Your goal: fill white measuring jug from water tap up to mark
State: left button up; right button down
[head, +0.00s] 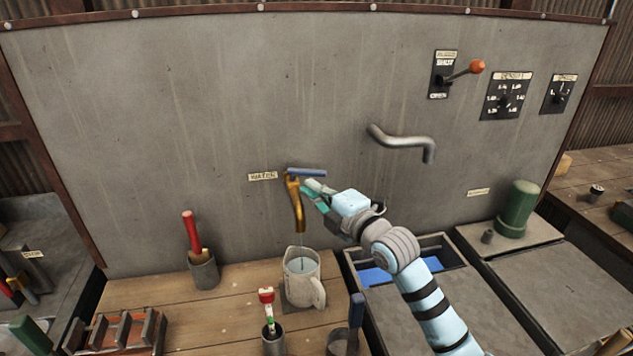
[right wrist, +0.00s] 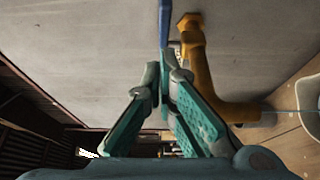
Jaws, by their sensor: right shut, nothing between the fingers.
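The white measuring jug (head: 311,289) stands upright on the wooden bench under the brass water tap (head: 298,207). A thin stream seems to run from the spout into the jug, and water shows inside; I cannot read its level against a mark. The tap's blue lever (head: 309,173) points right, along the wall. My right gripper (head: 309,187) is shut and empty, its tips just below the lever. In the right wrist view the closed fingertips (right wrist: 164,78) are by the end of the blue lever (right wrist: 165,22), beside the brass tap (right wrist: 202,75); contact is unclear. My left gripper is out of view.
A red-handled tool (head: 191,232) stands in a cup left of the jug. A red-and-white-handled tool (head: 267,303) stands in front. A bin with blue contents (head: 437,240) lies right of the jug. A bent grey pipe (head: 405,141) sticks out of the wall above right.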

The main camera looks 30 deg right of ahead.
aim_at(324, 175)
jog(key=shift+w+d+r, duration=0.1)
jog(key=shift+w+d, duration=0.65)
jog(key=shift+d, duration=0.1)
jog(key=shift+w, duration=0.1)
jog(key=d+b, duration=0.1)
jog(key=w+b, duration=0.1)
jog(key=d+b, duration=0.1)
jog(key=shift+w+d+f+b, duration=0.2)
jog(key=shift+d+f+b, duration=0.1)
jog(key=shift+b, duration=0.1)
jog(key=shift+w+d+r, duration=0.1)
jog(key=shift+d+r, duration=0.05)
jog(key=shift+r, duration=0.1)
